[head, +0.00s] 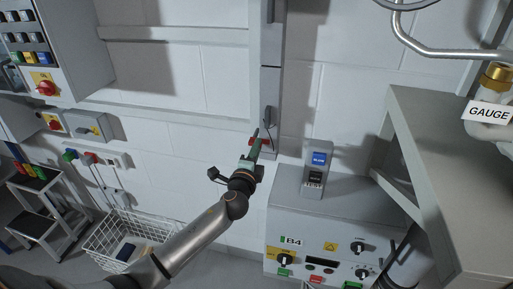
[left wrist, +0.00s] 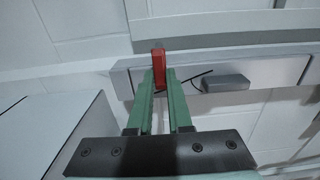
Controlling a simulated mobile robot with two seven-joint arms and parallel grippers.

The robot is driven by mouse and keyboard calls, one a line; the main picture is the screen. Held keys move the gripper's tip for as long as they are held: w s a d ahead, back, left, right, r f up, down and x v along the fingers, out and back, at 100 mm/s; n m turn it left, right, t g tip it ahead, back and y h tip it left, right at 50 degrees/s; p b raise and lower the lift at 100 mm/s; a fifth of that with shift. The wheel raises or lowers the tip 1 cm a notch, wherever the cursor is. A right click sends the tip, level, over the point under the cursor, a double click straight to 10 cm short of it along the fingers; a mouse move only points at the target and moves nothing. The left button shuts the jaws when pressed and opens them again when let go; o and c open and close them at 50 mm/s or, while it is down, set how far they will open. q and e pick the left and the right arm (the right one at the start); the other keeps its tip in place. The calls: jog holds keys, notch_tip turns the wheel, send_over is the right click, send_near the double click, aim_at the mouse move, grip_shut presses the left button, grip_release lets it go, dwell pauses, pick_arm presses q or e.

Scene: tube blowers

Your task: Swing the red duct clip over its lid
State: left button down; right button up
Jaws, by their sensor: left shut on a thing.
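The red duct clip (left wrist: 158,62) stands between the green fingertips of my left gripper (left wrist: 160,84) in the left wrist view, and the gripper is shut on it. In the head view my left gripper (head: 257,145) reaches the lower part of the grey duct (head: 270,80), and only bits of red show around its fingers. The duct's lid (left wrist: 275,72) runs across the left wrist view, with a dark grey latch-like block (left wrist: 226,83) on it beside the clip. A thin black line crosses the duct near the clip. My right gripper is in neither view.
A grey B4 control box (head: 335,220) with a blue-and-black switch unit (head: 316,170) on top stands right of the gripper. A grey shelf frame (head: 440,150) is farther right. A white wire basket (head: 135,235) and step stool (head: 35,200) are at lower left.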

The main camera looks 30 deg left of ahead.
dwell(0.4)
pick_arm(q)
jog(key=c, duration=0.8)
grip_release()
jog(key=shift+c, duration=0.2)
jog(key=shift+s, duration=0.1)
jog(key=b+v, duration=0.1)
jog(key=v, duration=1.1)
jog(key=shift+s, duration=0.2)
